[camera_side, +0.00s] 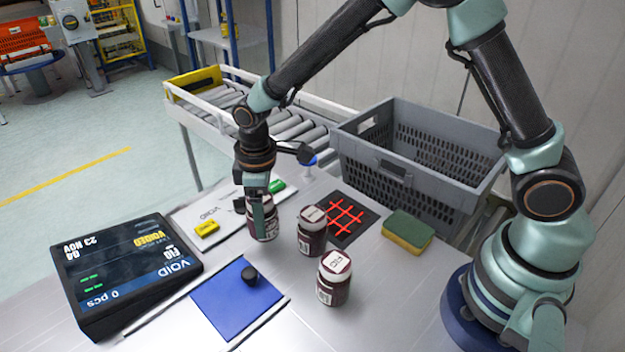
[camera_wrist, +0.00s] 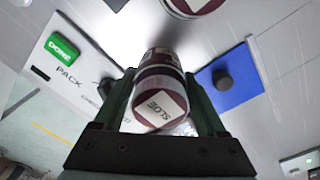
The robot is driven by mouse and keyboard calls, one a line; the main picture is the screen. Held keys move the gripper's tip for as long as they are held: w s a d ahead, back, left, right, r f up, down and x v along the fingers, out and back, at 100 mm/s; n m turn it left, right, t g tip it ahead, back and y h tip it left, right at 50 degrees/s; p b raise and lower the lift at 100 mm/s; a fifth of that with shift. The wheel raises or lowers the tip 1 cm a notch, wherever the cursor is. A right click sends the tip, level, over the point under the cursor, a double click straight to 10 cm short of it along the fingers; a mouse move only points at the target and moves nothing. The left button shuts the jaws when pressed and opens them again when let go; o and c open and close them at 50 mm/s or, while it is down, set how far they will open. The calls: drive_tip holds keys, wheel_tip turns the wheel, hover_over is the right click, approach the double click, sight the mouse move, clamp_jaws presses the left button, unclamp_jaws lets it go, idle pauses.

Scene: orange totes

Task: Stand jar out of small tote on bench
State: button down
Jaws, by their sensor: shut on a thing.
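My gripper (camera_side: 258,203) is shut on a dark jar with a pale label (camera_side: 264,228), upright over the bench (camera_side: 285,300) by the edge of the white board. In the wrist view the jar's lid reads SLOE (camera_wrist: 160,106), between the two fingers of my gripper (camera_wrist: 160,82). I cannot tell whether its base touches the bench. Two similar jars stand upright on the bench to its right: one close by (camera_side: 312,240) and one nearer the camera (camera_side: 334,285). A grey perforated tote (camera_side: 385,168) stands behind; its floor is hidden. I see no clearly smaller tote.
A black display unit (camera_side: 125,268) and a blue mat (camera_side: 225,305) with a black knob (camera_side: 249,277) lie left and front. A red-grid black mat (camera_side: 347,212) and a sponge (camera_side: 407,231) lie right. A roller conveyor (camera_side: 310,133) runs behind.

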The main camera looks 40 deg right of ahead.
drive_tip(key=shift+f, duration=1.05)
unclamp_jaws()
drive_tip(key=shift+f, duration=0.15)
